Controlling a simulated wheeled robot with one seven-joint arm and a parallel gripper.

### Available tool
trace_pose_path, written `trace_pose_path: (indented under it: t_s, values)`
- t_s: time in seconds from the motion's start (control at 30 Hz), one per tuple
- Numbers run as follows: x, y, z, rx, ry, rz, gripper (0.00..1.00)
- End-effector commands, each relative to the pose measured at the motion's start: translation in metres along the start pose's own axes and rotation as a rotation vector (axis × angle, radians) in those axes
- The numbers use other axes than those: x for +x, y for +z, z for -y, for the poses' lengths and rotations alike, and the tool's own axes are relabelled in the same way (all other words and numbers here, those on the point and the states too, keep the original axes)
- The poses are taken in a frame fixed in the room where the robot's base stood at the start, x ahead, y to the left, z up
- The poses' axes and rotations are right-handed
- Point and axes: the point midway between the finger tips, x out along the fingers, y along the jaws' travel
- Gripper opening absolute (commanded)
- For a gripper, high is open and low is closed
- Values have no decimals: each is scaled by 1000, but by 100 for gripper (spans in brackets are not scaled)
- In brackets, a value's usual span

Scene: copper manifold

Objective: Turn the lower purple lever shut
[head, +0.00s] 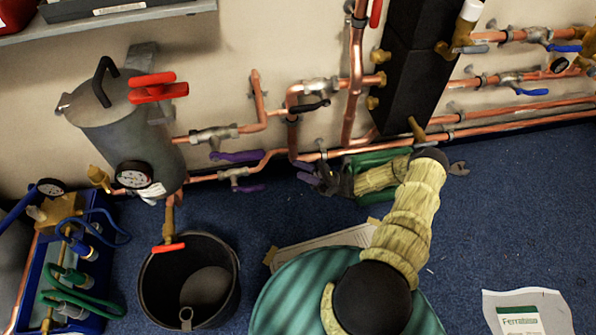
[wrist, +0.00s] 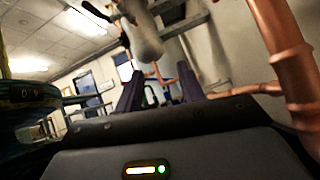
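The lower purple lever (head: 249,188) hangs under a grey valve body (head: 234,173) on the lower copper pipe, right of the grey tank. It points right, roughly along the pipe. An upper purple lever (head: 236,156) sits just above it, on the valve of the pipe above. My gripper (head: 306,172) is close to the wall, to the right of the lower lever and apart from it. Its two purple-tipped fingers point left. In the wrist view the gripper (wrist: 160,88) shows its fingers spread with nothing held between them. I cannot clearly identify the lever in the wrist view.
The grey tank (head: 128,125) with a red handle stands left. A black bucket (head: 150,300) is on the floor below. Copper pipes (head: 355,80) run along the wall; one is close on the right in the wrist view (wrist: 285,50). A black lever (head: 311,106) is above my gripper.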

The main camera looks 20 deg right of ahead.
Motion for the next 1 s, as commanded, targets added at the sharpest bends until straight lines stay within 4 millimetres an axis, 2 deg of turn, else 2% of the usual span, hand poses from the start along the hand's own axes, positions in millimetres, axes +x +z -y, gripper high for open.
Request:
trace_pose_path:
  t_s: [1.0]
  values:
    - [-44,34,-6,-1,-1,-1,39]
